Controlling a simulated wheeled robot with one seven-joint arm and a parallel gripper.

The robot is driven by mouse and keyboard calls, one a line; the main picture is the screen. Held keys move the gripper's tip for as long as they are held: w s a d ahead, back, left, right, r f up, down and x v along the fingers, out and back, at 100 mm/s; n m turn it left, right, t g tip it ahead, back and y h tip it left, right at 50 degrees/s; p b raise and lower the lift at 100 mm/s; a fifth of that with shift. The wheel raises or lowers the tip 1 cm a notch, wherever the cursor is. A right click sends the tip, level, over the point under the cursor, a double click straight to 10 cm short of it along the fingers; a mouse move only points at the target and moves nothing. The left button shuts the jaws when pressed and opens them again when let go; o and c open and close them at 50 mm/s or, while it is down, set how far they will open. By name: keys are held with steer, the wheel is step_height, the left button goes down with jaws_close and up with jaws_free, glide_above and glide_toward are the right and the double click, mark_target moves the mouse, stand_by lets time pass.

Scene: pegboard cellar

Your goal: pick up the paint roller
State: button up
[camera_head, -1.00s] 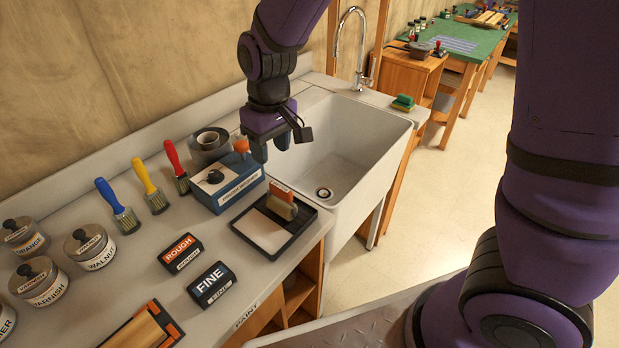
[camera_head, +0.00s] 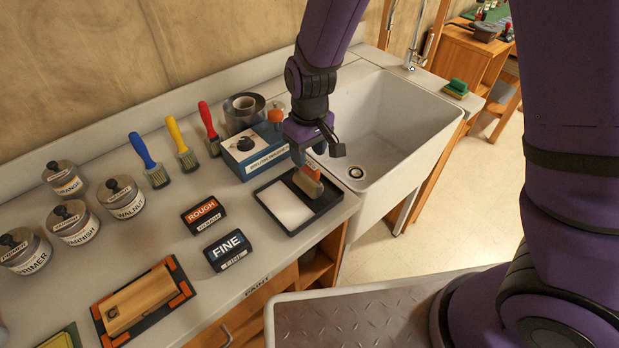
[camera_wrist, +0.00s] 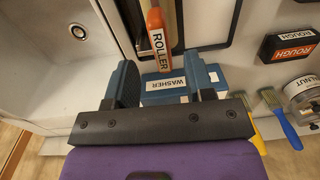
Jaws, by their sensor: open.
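The paint roller (camera_head: 309,183) lies at the right side of a black paint tray (camera_head: 322,207) on the counter, its orange grip toward the washer box. In the wrist view its orange handle (camera_wrist: 157,38), labelled ROLLER, shows at the top, ahead of the space between my fingers. My gripper (camera_head: 308,153) is above the roller's handle end, beside the blue washer box. In the wrist view my gripper (camera_wrist: 164,72) has its two fingers wide apart with nothing between them. The far end of the roller is cut off there.
The white sink (camera_head: 385,120) opens to the right. Brushes (camera_head: 182,146), tins (camera_head: 120,197) and the ROUGH (camera_head: 203,215) and FINE (camera_head: 228,249) blocks stand left.

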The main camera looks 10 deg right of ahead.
mark_target(307, 162)
steer(key=shift+s+a+f, duration=0.1)
steer(key=shift+s+f, duration=0.05)
steer(key=shift+f, duration=1.7)
jaws_close()
steer(key=shift+r, duration=0.1)
steer(key=shift+r, duration=0.9)
steer(key=shift+s+a+r, duration=0.1)
steer(key=shift+s+r, duration=0.1)
steer(key=shift+r, duration=0.25)
steer(key=shift+s+a+r, duration=0.1)
steer(key=shift+s+r, duration=0.1)
steer(key=shift+r, duration=0.25)
steer(key=s+a, duration=0.2)
steer(key=s, duration=0.5)
steer(key=s+a+r, duration=0.1)
steer(key=s+a, duration=0.1)
steer(key=s, duration=0.5)
steer(key=shift+s+a+r, duration=0.15)
steer(key=shift+a, duration=0.25)
